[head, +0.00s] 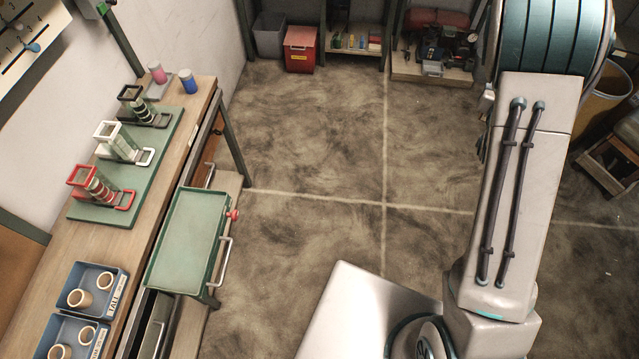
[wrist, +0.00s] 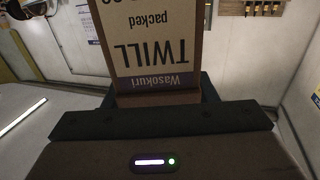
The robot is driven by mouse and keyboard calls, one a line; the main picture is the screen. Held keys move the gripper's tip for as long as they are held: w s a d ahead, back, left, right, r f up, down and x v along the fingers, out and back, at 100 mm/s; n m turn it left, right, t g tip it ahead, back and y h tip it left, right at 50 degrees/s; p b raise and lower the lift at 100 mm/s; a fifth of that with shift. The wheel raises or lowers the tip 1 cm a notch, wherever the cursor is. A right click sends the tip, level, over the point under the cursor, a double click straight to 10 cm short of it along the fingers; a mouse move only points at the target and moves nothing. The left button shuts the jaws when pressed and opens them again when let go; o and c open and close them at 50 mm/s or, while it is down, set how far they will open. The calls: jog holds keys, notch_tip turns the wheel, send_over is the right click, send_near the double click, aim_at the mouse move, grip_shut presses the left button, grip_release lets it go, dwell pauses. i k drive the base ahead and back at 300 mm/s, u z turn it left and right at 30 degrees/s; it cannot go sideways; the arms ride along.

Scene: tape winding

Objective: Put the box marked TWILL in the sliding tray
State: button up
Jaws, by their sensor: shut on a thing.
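The box marked TWILL (wrist: 155,45) shows upside down in the wrist view, with the words "Wasokuri" and "packed" on its label. My gripper (wrist: 160,92) is shut on this box. The sliding tray (head: 190,232) is green and empty in the head view. It sticks out from the front of the workbench at the left, with a red knob and a metal handle on its right side. My gripper and the box are out of the head view; only part of my arm shows there at the right.
The workbench (head: 157,190) runs along the left wall. It bears a green board (head: 130,176) with several coloured frames, blue bins (head: 98,272) holding cups, and pink and blue containers. A drawer (head: 155,325) below stands partly open. The floor (head: 310,170) between bench and arm is clear.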

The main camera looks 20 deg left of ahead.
aim_at(178, 270)
jog(key=z, duration=0.5)
jog(key=k, duration=1.1)
jog(key=u, duration=1.2)
